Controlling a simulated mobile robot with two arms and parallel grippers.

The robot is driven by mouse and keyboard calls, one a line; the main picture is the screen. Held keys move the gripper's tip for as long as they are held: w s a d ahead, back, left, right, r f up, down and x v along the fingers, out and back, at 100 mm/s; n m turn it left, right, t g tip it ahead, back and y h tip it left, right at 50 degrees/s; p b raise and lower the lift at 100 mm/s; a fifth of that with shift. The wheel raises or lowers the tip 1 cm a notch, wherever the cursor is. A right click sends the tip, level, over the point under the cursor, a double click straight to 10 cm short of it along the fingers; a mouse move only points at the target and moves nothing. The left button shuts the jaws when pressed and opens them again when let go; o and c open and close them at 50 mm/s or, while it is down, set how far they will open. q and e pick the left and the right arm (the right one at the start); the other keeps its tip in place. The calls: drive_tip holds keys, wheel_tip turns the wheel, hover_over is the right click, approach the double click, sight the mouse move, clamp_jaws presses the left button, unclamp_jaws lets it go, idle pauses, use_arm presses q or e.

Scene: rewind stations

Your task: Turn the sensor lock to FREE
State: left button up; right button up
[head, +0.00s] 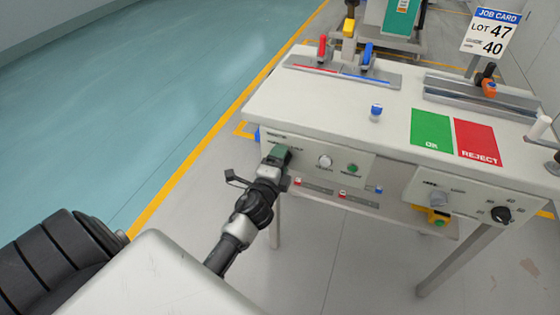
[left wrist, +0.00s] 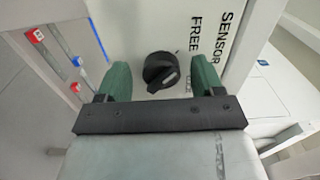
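The sensor lock is a black rotary knob (left wrist: 160,72) on the white panel, seen in the left wrist view. The word SENSOR and the word FREE (left wrist: 195,35) are printed to its right and upper right; another label there is mostly hidden by a finger. In the head view the left gripper (head: 277,155) is at the panel's left end and hides the knob. My right gripper is out of view.
The panel also has a white button (head: 325,161) and a green button (head: 352,168). Another black knob (head: 501,214) is on the right panel. The white bench top (head: 330,100) carries a green OK mat (head: 431,129) and a red REJECT mat (head: 476,142). Open floor lies left.

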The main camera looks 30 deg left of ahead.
use_arm(q)
drive_tip(key=shift+s, duration=0.1)
drive_tip(key=v, duration=1)
drive_tip(key=shift+s+d, duration=0.2)
drive_tip(key=shift+s, duration=0.05)
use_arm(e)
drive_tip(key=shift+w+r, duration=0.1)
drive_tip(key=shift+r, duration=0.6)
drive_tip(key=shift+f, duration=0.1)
